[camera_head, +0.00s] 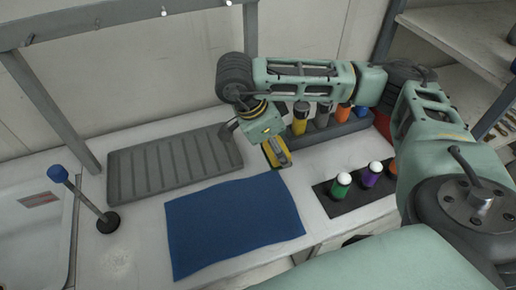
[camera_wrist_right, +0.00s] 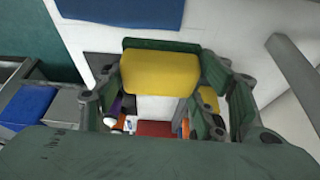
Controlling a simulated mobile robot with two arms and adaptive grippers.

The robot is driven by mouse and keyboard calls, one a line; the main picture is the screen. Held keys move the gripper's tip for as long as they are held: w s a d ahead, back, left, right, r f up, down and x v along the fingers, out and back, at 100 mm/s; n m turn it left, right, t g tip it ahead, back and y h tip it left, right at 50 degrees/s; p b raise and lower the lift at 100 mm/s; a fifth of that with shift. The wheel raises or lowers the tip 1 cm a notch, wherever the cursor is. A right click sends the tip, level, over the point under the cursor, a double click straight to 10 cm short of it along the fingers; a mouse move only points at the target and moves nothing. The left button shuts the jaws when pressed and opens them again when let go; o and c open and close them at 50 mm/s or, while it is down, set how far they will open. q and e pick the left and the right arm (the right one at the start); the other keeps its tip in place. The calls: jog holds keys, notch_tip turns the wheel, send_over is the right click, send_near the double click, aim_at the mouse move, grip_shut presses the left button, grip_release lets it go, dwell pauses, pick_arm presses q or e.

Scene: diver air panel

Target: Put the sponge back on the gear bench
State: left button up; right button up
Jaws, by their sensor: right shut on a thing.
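The sponge (camera_wrist_right: 160,74) is a yellow block with a dark green layer along one side, seen large in the right wrist view. In the head view a small yellow part of the sponge (camera_head: 276,153) shows below my right gripper (camera_head: 272,146). My right gripper is shut on the sponge, between the ribbed tray and the bottles. The white gear bench (camera_head: 135,240) lies below it; whether the sponge touches the bench is unclear. My left gripper is in neither view.
A blue mat (camera_head: 235,220) lies in front of the gripper, and a grey ribbed tray (camera_head: 170,160) lies to the left. A rack of bottles (camera_head: 330,132) stands behind right. Several capped bottles stand on a dark strip (camera_head: 335,208). A blue-topped lever (camera_head: 58,174) rises at left.

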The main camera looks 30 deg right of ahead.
jog(key=b, duration=0.1)
send_over(258, 154)
notch_tip(258, 154, down, 6)
jog(key=shift+a+f, duration=0.1)
jog(key=shift+f, duration=0.15)
notch_tip(258, 154, down, 4)
jog(key=shift+r+p, duration=0.25)
jog(key=shift+p, duration=0.2)
jog(key=shift+f, duration=0.2)
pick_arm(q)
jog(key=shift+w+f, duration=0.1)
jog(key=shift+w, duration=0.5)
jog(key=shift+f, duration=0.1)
pick_arm(e)
jog(key=shift+f, duration=0.1)
jog(key=shift+f, duration=0.1)
jog(key=o, duration=1.1)
